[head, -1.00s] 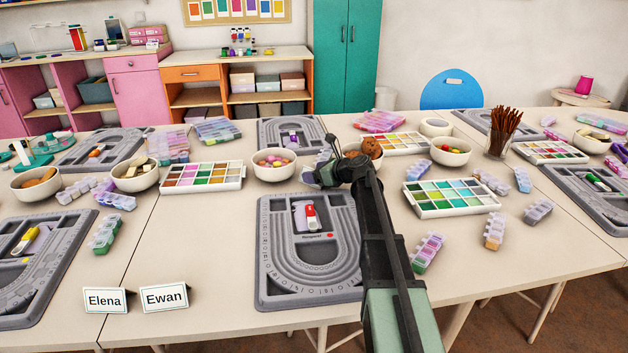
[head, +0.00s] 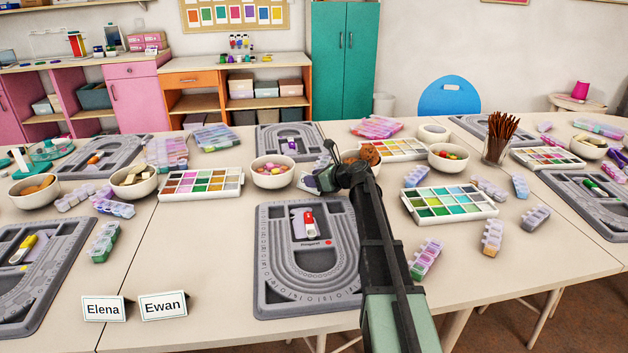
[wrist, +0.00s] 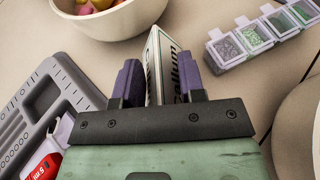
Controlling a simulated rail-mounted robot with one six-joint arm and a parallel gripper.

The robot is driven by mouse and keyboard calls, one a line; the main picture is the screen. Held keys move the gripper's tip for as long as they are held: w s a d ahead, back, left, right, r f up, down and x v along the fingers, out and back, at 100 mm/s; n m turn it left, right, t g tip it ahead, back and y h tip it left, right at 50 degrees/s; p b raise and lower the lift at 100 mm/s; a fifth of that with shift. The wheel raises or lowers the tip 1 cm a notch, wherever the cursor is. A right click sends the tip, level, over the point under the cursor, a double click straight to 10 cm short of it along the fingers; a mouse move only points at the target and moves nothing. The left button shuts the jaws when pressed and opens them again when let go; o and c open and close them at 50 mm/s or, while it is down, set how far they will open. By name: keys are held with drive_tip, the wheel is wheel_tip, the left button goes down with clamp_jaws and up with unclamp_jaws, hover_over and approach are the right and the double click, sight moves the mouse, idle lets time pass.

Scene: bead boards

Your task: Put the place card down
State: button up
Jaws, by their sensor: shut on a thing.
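My gripper (wrist: 160,78) is shut on a white folded place card (wrist: 163,62), which stands between its two purple fingers. Part of a name ending in "llum" shows on the card's right face; the fingers hide the rest. Whether the card touches the table is unclear. Two other cards, "Elena" (head: 103,309) and "Ewan" (head: 163,306), stand at the front left.
The grey bead board (head: 272,297) lies in front of my gripper. A bowl of beads (head: 272,181) is close by, also seen in the wrist view (wrist: 128,24). A lidded bead strip (wrist: 258,37) lies to the right there. Bare table (head: 205,240) lies left of the board.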

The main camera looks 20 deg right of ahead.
wheel_tip(320, 180, up, 26)
drive_tip(key=p, duration=2.5)
drive_tip(key=shift+f, duration=0.25)
drive_tip(key=shift+f+b, duration=0.3)
drive_tip(key=shift+c, duration=0.2)
drive_tip(key=shift+f, duration=0.1)
wheel_tip(320, 180, down, 25)
drive_tip(key=b, duration=2.5)
drive_tip(key=shift+f+b, duration=0.2)
drive_tip(key=shift+b, duration=0.1)
drive_tip(key=shift+r+p, duration=0.3)
drive_tip(key=o, duration=0.5)
drive_tip(key=shift+f, duration=0.15)
drive_tip(key=o, duration=0.5)
drive_tip(key=shift+c, duration=0.2)
